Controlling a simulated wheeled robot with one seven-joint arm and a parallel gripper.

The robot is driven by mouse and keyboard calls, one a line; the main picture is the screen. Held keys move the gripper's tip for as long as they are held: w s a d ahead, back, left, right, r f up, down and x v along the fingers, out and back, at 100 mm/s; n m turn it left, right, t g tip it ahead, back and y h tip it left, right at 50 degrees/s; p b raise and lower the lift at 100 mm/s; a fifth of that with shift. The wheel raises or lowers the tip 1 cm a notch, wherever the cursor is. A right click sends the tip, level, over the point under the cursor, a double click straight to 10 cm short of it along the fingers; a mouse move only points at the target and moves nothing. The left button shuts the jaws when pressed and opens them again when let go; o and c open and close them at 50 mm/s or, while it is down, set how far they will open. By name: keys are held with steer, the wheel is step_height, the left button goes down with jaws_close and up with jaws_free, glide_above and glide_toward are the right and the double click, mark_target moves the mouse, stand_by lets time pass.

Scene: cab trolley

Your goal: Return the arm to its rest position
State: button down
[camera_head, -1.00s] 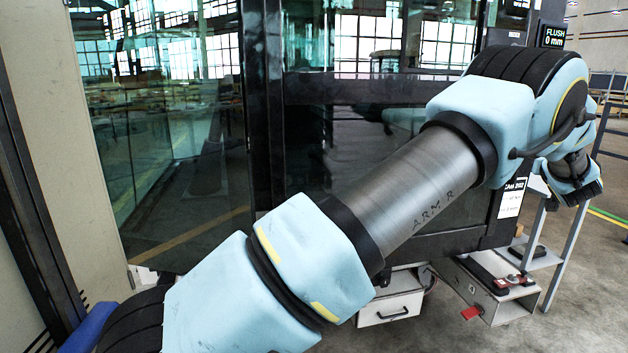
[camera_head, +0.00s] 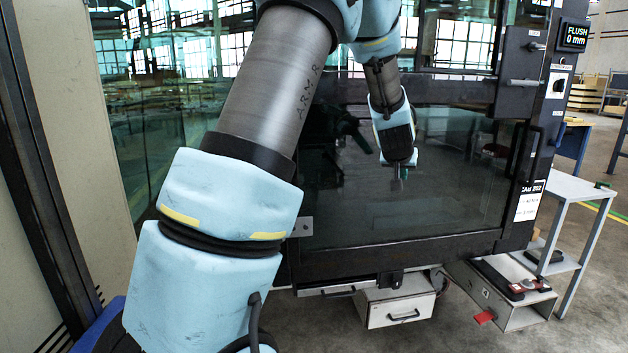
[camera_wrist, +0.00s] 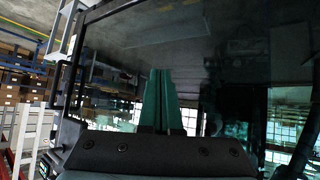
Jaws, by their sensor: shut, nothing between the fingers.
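My arm (camera_head: 265,95) rises from the lower left and bends over at the top, with its wrist hanging down in front of the dark glass panel of the cab (camera_head: 450,190). My gripper (camera_head: 400,178) points down at the end of the wrist and looks small in the head view. In the wrist view its two green fingers (camera_wrist: 161,105) stand together, shut, with nothing between them. The glass lies beyond the fingers; I cannot tell the exact gap.
A grey trolley (camera_head: 575,187) with shelves stands at the right. A display (camera_head: 575,36) reads "FLUSH 0 mm". A pale panel (camera_head: 65,110) stands close on the left. Floor shows at the lower right.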

steer(key=s+a+f+n+g+y, duration=0.1)
steer(key=s+a+f+g+y, duration=0.1)
steer(key=s+a, duration=1.1)
steer(key=s+a+f+n+g+y, duration=0.2)
steer(key=s+a+f+g, duration=0.3)
steer(key=s+a, duration=0.8)
steer(key=a, duration=0.4)
steer(key=shift+s+f, duration=0.2)
steer(key=shift+s, duration=0.2)
steer(key=c, duration=1.6)
jaws_free()
